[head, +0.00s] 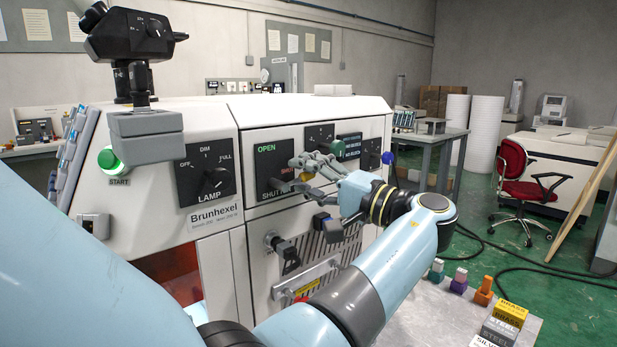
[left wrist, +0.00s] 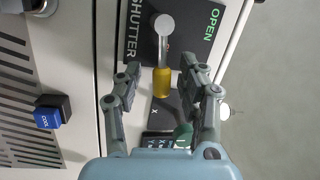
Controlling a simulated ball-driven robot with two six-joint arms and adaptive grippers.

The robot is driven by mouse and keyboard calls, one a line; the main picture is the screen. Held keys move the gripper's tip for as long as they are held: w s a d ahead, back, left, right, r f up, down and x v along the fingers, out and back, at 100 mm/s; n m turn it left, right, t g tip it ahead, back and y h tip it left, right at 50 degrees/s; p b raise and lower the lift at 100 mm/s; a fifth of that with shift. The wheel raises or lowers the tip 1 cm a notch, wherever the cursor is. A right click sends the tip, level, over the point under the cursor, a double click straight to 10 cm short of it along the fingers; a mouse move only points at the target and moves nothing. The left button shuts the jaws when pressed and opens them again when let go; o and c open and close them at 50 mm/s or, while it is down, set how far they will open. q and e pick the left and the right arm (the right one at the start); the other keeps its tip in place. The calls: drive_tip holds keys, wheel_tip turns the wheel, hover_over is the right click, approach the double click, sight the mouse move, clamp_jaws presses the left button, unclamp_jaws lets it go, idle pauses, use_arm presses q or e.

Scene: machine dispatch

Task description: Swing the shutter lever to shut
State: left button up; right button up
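The shutter lever (left wrist: 162,48) shows in the left wrist view, with a round grey pivot on a black panel (left wrist: 192,18) marked SHUTTER and OPEN. Its yellow handle (left wrist: 162,82) points down in that view, away from the pivot. My left gripper (left wrist: 160,70) is open, with one finger on each side of the handle and visible gaps to both. In the head view my left gripper (head: 308,174) is in front of the shutter panel (head: 267,157) and hides most of the lever. My right gripper is not in view.
The lamp knob (head: 216,178) and a green START button (head: 108,158) are left of the shutter panel. A blue button (left wrist: 48,118) is beside the gripper in the left wrist view. A table (head: 420,322) with small coloured blocks stands at lower right.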

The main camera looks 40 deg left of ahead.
use_arm(q)
wheel_tip(320, 180, up, 10)
idle(0.5)
